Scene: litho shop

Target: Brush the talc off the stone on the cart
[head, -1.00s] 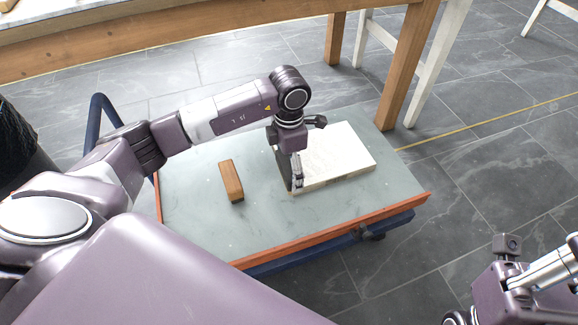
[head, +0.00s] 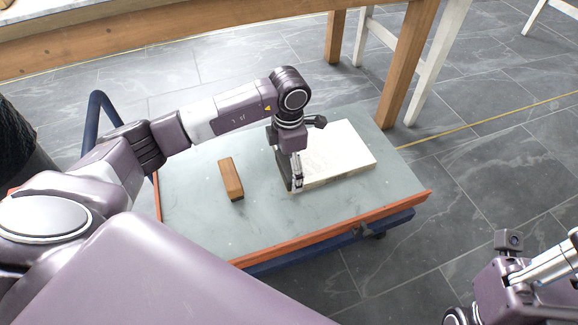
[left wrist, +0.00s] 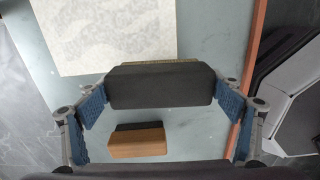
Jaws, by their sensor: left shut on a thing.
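The stone (head: 340,155) is a pale flat slab lying on the right half of the cart's top (head: 200,215). Its upper face is whitish and mottled in the left wrist view (left wrist: 105,35); I cannot tell talc from bare stone. My left gripper (head: 292,182) is at the stone's near left edge. It is shut on a dark block-shaped brush (left wrist: 162,86), gripped at its two ends between blue pads. A tan strip shows along the brush's far edge. Whether the brush touches the stone is hidden. My right gripper is at the bottom right, its fingers not clearly visible.
A wooden block with a dark layer (head: 231,180) lies on the cart left of the stone; it also shows in the left wrist view (left wrist: 138,140). The cart has an orange rim (head: 340,236) and blue frame. A wooden table (head: 200,38) stands behind. The cart's front left is clear.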

